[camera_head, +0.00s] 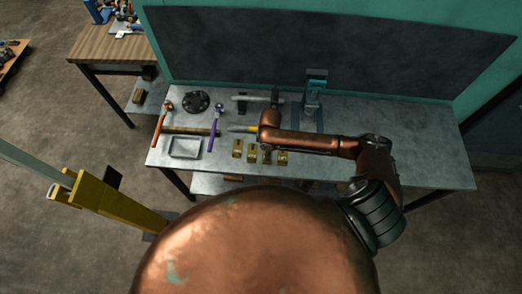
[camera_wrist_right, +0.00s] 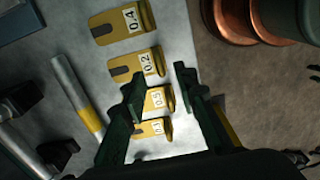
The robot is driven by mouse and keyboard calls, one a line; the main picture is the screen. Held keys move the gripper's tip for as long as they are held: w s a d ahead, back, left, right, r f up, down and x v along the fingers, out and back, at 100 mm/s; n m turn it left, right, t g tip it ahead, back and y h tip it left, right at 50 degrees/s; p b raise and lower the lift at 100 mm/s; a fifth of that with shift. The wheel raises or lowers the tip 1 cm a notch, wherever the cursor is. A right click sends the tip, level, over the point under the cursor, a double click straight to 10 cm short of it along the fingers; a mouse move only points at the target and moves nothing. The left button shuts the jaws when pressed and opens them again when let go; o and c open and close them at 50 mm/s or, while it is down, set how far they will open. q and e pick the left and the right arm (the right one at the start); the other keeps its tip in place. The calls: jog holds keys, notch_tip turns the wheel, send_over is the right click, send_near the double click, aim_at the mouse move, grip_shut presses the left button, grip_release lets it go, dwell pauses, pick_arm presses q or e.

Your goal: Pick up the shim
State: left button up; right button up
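Several brass-coloured shims (camera_head: 251,152) lie in a row near the front edge of the grey workbench (camera_head: 420,150). In the right wrist view they carry white number labels: a 0.4 shim (camera_wrist_right: 118,24), a 0.2 shim (camera_wrist_right: 132,65), one that seems to read 0.5 (camera_wrist_right: 156,101), and a lowest shim (camera_wrist_right: 150,130) whose label is hard to read. My right gripper (camera_wrist_right: 160,76) is open above the row, its fingers on either side of the lower shims in the picture. No shim is visibly gripped. In the head view my right arm hides that gripper. My left gripper is not in view.
On the bench are a grey tray (camera_head: 185,147), an orange hammer (camera_head: 159,122), a purple-handled hammer (camera_head: 213,128), a dark round part (camera_head: 196,102) and a blue-grey device (camera_head: 315,88). A rod with a yellow band (camera_wrist_right: 78,95) lies beside the shims. The bench's right end is clear.

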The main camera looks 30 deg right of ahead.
jog(key=shift+w+d+f, duration=0.1)
jog(key=shift+w+f, duration=0.05)
jog(key=shift+f, duration=0.3)
jog(key=f, duration=0.3)
jog(key=f+p, duration=0.1)
jog(key=shift+a+f, duration=0.35)
jog(key=shift+f, duration=0.05)
jog(key=shift+d+f, duration=0.1)
jog(key=shift+f, duration=0.9)
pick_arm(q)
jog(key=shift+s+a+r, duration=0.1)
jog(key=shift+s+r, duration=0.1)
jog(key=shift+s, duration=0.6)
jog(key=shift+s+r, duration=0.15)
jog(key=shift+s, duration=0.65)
pick_arm(e)
grip_shut()
